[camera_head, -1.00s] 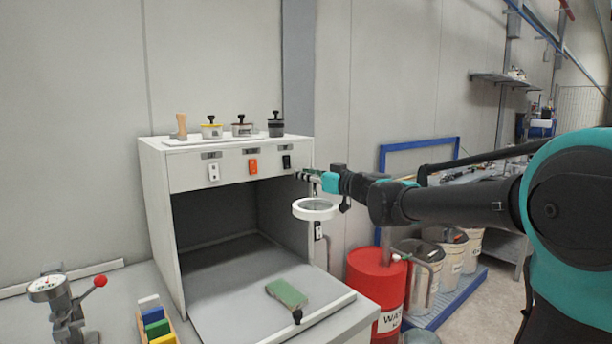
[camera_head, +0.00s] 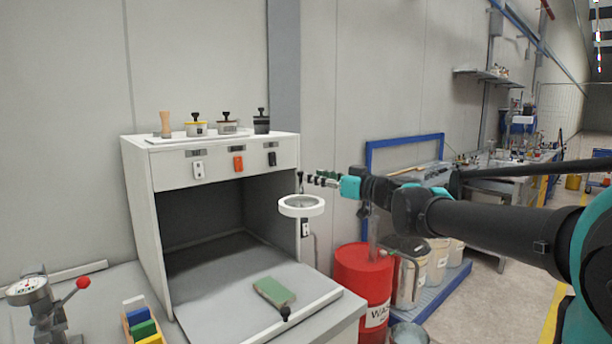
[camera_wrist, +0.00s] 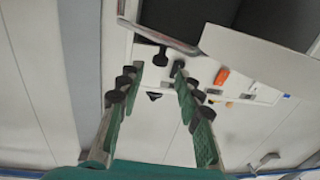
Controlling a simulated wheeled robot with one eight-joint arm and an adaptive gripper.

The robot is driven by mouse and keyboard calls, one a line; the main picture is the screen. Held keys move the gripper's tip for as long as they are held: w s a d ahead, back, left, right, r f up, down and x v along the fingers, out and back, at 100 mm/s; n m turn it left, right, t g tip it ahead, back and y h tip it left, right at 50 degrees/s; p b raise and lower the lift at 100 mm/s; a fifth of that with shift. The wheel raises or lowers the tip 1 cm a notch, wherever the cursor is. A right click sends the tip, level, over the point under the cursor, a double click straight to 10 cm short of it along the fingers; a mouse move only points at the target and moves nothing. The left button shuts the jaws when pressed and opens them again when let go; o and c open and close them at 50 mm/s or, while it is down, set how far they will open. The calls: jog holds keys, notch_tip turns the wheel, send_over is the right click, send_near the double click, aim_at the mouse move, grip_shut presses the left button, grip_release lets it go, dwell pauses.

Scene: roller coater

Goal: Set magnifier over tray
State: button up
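The magnifier (camera_head: 302,207) is a white ring with a clear lens and a dark knob above it. In the head view it hangs at the right front of the white booth, up and right of the green block on the pale tray (camera_head: 215,312). I cannot tell whether it overhangs the tray edge. My gripper (camera_head: 312,179) is just right of the knob, apparently apart from it. In the wrist view my gripper (camera_wrist: 155,72) has its two green fingers spread, with no object clearly held between them. A dark knob shows beyond the fingertips.
The booth (camera_head: 140,180) carries several pots on top and switches on its front. A green block (camera_head: 273,291) lies on the tray. A red drum (camera_head: 362,280) and buckets stand right of the bench. A gauge (camera_head: 28,291) and coloured blocks are at left.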

jog(key=shift+s+d, duration=0.45)
jog(key=shift+d, duration=0.1)
jog(key=shift+w, duration=0.1)
jog(key=c, duration=0.4)
jog(key=shift+w+r+n+g, duration=0.3)
jog(key=shift+n+g, duration=0.1)
jog(key=shift+g, duration=0.1)
jog(key=shift+c, duration=1.1)
jog(key=n+g, duration=0.1)
jog(key=w+d+n+g+y, duration=0.1)
jog(key=g, duration=0.1)
jog(key=w+d+n+g+y, duration=0.1)
jog(key=n+g, duration=0.1)
jog(key=shift+w+d+r, duration=0.15)
jog(key=shift+d+r, duration=0.05)
jog(key=shift+r, duration=0.15)
grip_shut()
jog(key=d+f+n+g, duration=0.1)
jog(key=d+n+g, duration=0.3)
jog(key=d+g, duration=0.4)
jog(key=s+a+f+t, duration=0.1)
jog(key=s+a+f, duration=0.1)
jog(key=a, duration=1)
jog(key=shift+a+f, duration=0.3)
jog(key=shift+f, duration=0.2)
